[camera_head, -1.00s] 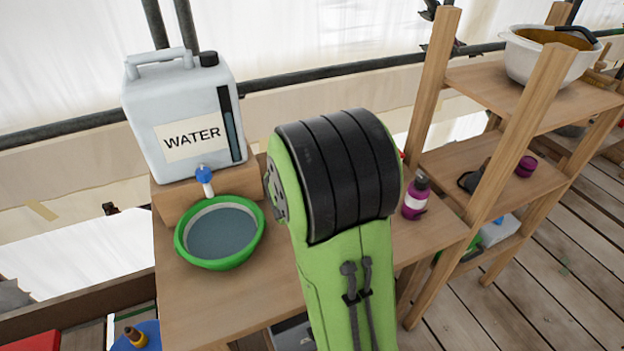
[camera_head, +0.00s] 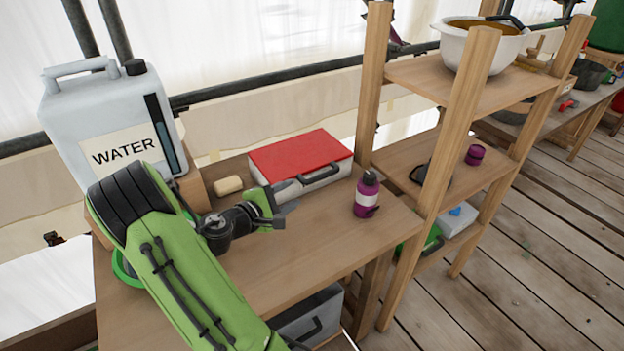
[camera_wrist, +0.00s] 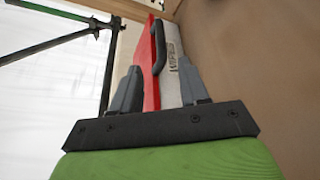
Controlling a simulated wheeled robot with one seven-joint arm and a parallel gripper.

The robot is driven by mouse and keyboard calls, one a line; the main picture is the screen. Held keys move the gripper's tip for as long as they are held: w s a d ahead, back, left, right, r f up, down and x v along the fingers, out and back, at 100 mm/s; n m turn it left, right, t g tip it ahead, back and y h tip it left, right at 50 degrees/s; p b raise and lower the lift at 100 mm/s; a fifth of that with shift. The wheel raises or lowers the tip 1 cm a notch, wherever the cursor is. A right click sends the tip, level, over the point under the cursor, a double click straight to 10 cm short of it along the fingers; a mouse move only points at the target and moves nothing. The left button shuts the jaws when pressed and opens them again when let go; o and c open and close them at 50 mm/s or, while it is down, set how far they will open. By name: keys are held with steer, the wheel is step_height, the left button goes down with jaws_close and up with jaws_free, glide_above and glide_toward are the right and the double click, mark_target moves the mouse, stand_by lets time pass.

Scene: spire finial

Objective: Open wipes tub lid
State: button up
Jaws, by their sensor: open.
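The wipes tub, a low white box with a flat red lid (camera_head: 298,153), sits on the wooden table behind the purple bottle. Its lid lies shut in the head view. A dark handle (camera_head: 321,173) is on the side facing my gripper, and it also shows in the wrist view (camera_wrist: 159,46). The white side carries lettering too small to read surely. My gripper (camera_head: 286,198) is open, with nothing between its fingers, just in front of the tub's near left end. In the wrist view the tub lies ahead between the fingers (camera_wrist: 160,88). Whether a finger touches it I cannot tell.
A purple bottle (camera_head: 367,196) stands to the right of the tub. A tan block (camera_head: 228,186) lies to its left. The water canister (camera_head: 120,130) stands at the left, with a green basin (camera_head: 125,268) partly behind my arm. Wooden shelves (camera_head: 440,150) rise at the right.

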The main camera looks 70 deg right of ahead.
mark_target(318, 179)
steer(key=b+x, duration=0.1)
steer(key=x, duration=1.2)
steer(key=shift+a, duration=0.1)
jaws_close()
